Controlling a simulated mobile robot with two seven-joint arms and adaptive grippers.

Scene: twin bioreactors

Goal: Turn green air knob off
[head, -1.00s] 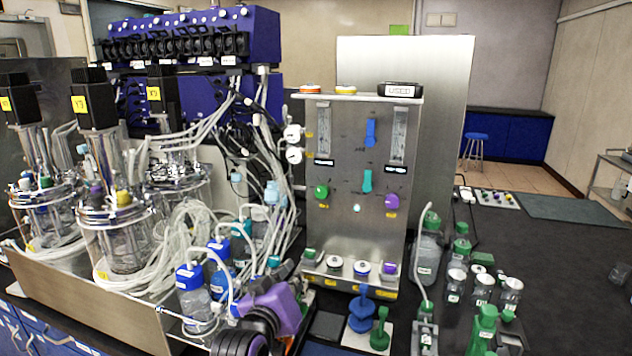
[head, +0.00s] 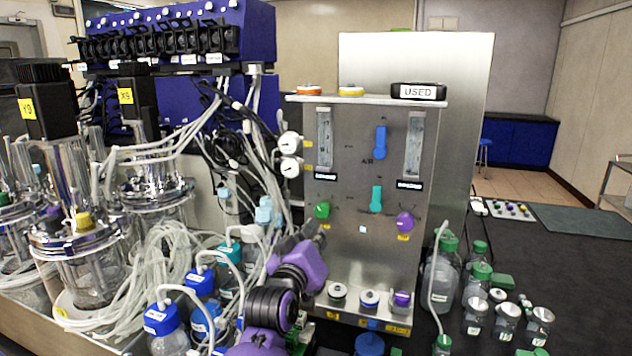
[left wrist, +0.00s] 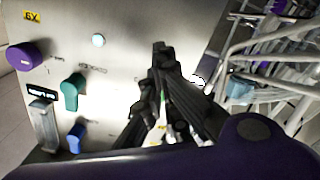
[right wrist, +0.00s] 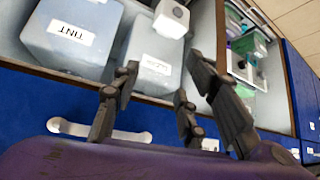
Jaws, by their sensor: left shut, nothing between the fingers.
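The green knob (head: 322,210) sits on the lower left of the upright metal panel (head: 350,250), under the left flow tube. My left gripper (head: 318,238) is just below and in front of it, fingers together and empty; contact cannot be told.
The panel also bears a blue knob (head: 380,141), a teal knob (head: 376,198) and a purple knob (head: 404,222). Gauges (head: 290,157), tubing and blue-capped bottles crowd the left. Bottles (head: 440,285) stand at the right. Blue cabinets (right wrist: 65,85) lie before my right gripper.

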